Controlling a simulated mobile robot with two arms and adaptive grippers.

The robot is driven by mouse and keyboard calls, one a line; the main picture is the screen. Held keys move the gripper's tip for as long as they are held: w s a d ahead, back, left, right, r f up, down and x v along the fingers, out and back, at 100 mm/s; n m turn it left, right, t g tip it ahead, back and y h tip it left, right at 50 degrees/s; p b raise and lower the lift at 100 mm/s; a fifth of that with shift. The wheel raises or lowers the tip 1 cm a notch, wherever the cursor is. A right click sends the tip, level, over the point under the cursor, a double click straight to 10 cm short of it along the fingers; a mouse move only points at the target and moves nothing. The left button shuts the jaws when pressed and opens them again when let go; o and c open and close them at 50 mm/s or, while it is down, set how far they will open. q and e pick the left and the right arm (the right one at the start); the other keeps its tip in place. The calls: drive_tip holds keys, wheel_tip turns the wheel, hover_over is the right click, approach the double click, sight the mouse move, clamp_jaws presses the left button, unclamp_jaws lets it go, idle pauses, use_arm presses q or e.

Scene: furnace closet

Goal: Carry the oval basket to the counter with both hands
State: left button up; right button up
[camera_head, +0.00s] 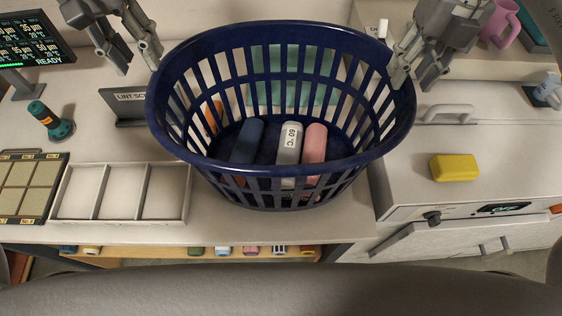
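The dark blue oval basket (284,170) stands upright in the middle of the head view, and its base appears to rest on the pale counter (215,228) near the front edge. Inside lie a dark blue roll (247,141), a white roll marked 60 °C (289,143) and a pink roll (315,143). My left gripper (136,66) is open and empty, just left of the basket's far-left rim. My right gripper (416,82) is open at the right rim, with one fingertip overlapping the rim's edge in the picture; I cannot tell whether it touches.
A three-compartment tray (104,217), a lint-screen sign (125,107), a teal-topped device (51,122) and a display (30,42) stand left. Right is a white appliance (500,140) with a yellow block (454,167) on top. A low shelf (190,262) holds several small items.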

drive_tip(key=shift+d+r, duration=0.2)
drive_tip(key=shift+r, duration=1.45)
